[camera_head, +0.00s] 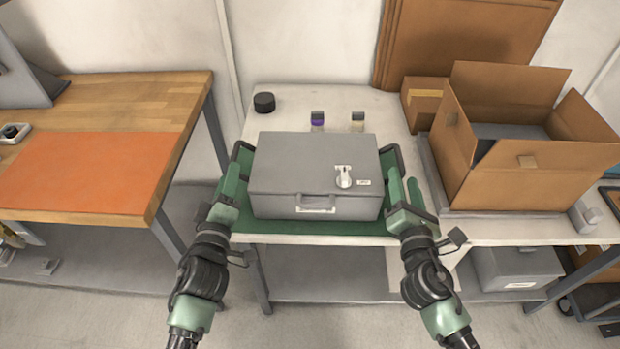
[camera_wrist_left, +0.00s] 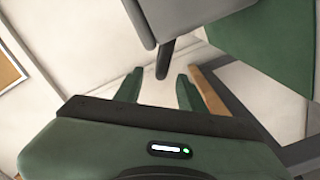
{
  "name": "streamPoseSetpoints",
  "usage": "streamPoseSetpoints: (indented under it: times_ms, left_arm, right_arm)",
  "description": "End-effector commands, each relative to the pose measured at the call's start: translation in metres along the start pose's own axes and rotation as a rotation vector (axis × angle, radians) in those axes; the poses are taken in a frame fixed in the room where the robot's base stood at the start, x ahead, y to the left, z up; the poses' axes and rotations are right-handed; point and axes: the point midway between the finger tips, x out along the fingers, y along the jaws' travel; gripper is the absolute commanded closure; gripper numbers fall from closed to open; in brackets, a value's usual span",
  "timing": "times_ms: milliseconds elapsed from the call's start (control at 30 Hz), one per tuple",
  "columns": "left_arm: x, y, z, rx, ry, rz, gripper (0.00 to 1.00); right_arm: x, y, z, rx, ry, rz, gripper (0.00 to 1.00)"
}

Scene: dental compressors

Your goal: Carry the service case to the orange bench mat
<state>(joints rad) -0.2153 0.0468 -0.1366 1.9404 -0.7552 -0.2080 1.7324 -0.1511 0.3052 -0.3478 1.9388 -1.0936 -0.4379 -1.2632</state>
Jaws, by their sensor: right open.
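The grey service case (camera_head: 315,165) stands closed on a green mat (camera_head: 310,227) on the white table, with a front handle and a white latch-like part on its lid. My left gripper (camera_head: 233,178) is at the case's left side. In the left wrist view, my left gripper (camera_wrist_left: 158,90) has its two green fingers apart, with a dark bar-like part of the case (camera_wrist_left: 163,60) near the gap between the tips. My right gripper (camera_head: 404,188) is open at the case's right side. Exact contact at either side is unclear. The orange bench mat (camera_head: 85,172) lies bare on the wooden bench at left.
The wooden bench (camera_head: 150,100) is separated from the white table (camera_head: 375,105) by a floor gap. A black round object (camera_head: 264,102) and two small items stand behind the case. An open cardboard box (camera_head: 510,175) is at right. A grey bin (camera_head: 515,267) sits below.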

Motion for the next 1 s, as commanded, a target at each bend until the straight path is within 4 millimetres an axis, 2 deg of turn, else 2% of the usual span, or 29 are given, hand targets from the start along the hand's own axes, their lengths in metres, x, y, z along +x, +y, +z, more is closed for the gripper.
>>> streamPoseSetpoints:
  times_ms: [500, 667, 933, 967, 1000]
  left_arm:
    - [0.067, 0.000, -0.001, 0.003, 0.000, 0.001, 0.60]
    - [0.076, 0.000, 0.000, 0.002, 0.000, 0.001, 0.60]
    - [0.077, 0.000, 0.000, 0.001, 0.000, 0.000, 0.60]
    - [0.077, 0.000, 0.000, 0.001, 0.000, 0.000, 0.63]
    - [0.077, 0.000, 0.000, 0.001, 0.000, 0.000, 0.74]
  right_arm:
    - [0.067, 0.000, 0.000, 0.000, -0.001, 0.000, 0.58]
    - [0.076, 0.000, 0.000, 0.000, 0.000, 0.000, 0.58]
    - [0.077, 0.000, 0.000, 0.000, 0.001, 0.000, 0.58]
    - [0.077, 0.000, 0.000, 0.000, 0.001, 0.000, 0.60]
    - [0.077, 0.000, 0.000, 0.000, 0.001, 0.000, 0.72]
